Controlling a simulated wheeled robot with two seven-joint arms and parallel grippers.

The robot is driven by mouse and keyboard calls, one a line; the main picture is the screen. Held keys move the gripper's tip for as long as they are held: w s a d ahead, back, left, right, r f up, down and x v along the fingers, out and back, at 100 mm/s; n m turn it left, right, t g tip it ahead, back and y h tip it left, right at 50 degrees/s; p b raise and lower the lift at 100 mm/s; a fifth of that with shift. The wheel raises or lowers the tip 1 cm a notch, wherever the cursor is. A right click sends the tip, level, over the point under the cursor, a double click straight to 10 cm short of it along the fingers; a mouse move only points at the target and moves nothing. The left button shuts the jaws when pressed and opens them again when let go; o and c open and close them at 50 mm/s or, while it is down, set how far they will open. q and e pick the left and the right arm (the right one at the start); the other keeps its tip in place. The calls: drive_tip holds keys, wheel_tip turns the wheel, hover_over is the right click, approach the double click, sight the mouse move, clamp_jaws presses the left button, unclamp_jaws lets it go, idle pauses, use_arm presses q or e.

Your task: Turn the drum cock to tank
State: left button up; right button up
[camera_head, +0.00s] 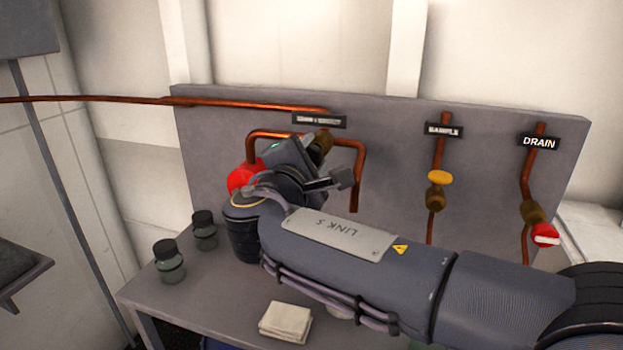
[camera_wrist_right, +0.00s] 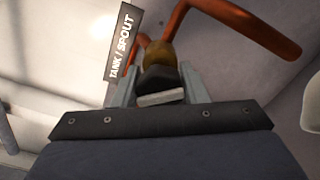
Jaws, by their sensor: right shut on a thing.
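The drum cock has a brass body (camera_head: 323,141) under a dark label plate (camera_head: 319,121) on the grey panel. In the right wrist view the plate (camera_wrist_right: 121,42) reads TANK / SPOUT, and the brass body (camera_wrist_right: 159,55) sits just beyond the fingers. My right gripper (camera_wrist_right: 160,85) is shut on the cock's dark handle (camera_wrist_right: 160,82), which has a pale end face. In the head view my right gripper (camera_head: 316,156) reaches the cock, but my wrist hides the handle and its exact angle. My left gripper is not in view.
Copper pipes (camera_head: 357,160) run across the panel (camera_head: 400,125). The sample cock (camera_head: 439,178) is yellow; the drain cock (camera_head: 545,234) has a red handle. A red rounded thing (camera_head: 241,177) is partly behind my wrist. Two jars (camera_head: 168,261) and a folded cloth (camera_head: 286,321) are on the bench.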

drive_tip(key=m+b, duration=0.1)
drive_tip(key=b, duration=0.1)
drive_tip(key=m+b, duration=0.4)
drive_tip(key=shift+f, duration=0.35)
drive_tip(key=shift+r+m+b, duration=0.15)
drive_tip(key=shift+m+b, duration=1)
drive_tip(key=shift+m, duration=0.25)
drive_tip(key=o, duration=1)
drive_tip(key=shift+r, duration=0.1)
drive_tip(key=shift+s, duration=0.1)
drive_tip(key=v, duration=0.7)
drive_tip(key=shift+s+a, duration=0.1)
drive_tip(key=shift+s, duration=0.2)
